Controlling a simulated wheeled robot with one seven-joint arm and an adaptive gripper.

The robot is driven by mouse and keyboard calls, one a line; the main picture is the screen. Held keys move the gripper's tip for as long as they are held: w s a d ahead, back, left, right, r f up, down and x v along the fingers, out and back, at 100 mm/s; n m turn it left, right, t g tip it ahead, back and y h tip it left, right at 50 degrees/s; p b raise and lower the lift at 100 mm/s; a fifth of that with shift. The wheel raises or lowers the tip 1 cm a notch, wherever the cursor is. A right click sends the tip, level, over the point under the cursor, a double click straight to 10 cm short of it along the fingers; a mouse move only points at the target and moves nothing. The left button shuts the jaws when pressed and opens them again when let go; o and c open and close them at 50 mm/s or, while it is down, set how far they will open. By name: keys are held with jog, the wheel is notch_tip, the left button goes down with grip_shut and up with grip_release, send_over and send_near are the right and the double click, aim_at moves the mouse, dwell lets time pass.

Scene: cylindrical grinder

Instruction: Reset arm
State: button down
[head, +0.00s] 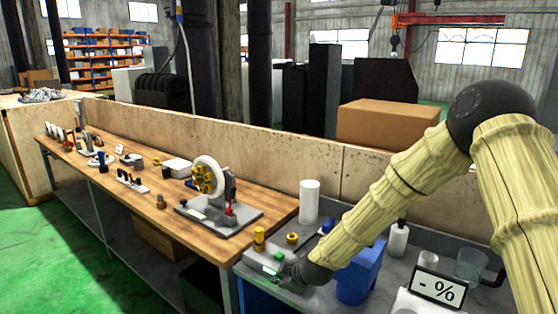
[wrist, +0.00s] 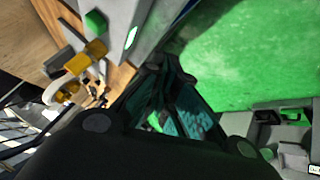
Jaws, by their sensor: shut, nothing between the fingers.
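My gripper (head: 276,271) is at the end of my arm, low over the front edge of the grey bench, beside a grey device with a green button. In the wrist view, my gripper (wrist: 170,73) shows dark linkages and teal-tinted fingers. It is shut and empty. My arm comes in from the right of the head view, bends at a black elbow joint and slopes down to the left across the grey bench. The wrist and the small size of the gripper hide part of the device in the head view.
A grinder-like machine with a yellow chuck (head: 206,178) stands on the wooden bench (head: 150,200). Near my forearm are a white cylinder (head: 309,202), a blue bin (head: 359,275), a white bottle (head: 398,240) and a "- %" display (head: 437,288). Green floor (head: 75,260) is open at left.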

jog(key=s+d+f+m+g+h+b, duration=0.15)
jog(key=s+d+f+m, duration=0.35)
jog(key=s+f, duration=0.8)
jog(key=s+d+f+m+g+h, duration=0.1)
jog(key=s+d+f+m, duration=0.2)
jog(key=s, duration=0.9)
jog(key=s+d+f+m+g+h+b, duration=0.1)
jog(key=s+d+f+m+g, duration=0.1)
jog(key=s+d+f, duration=0.6)
jog(key=s+d+f+m+g+h+b, duration=0.1)
jog(key=s+d+f+m, duration=0.4)
jog(key=s, duration=1)
jog(key=shift+s+d+f+g, duration=0.2)
jog(key=shift+s+d+g, duration=0.1)
jog(key=shift+d+g, duration=0.3)
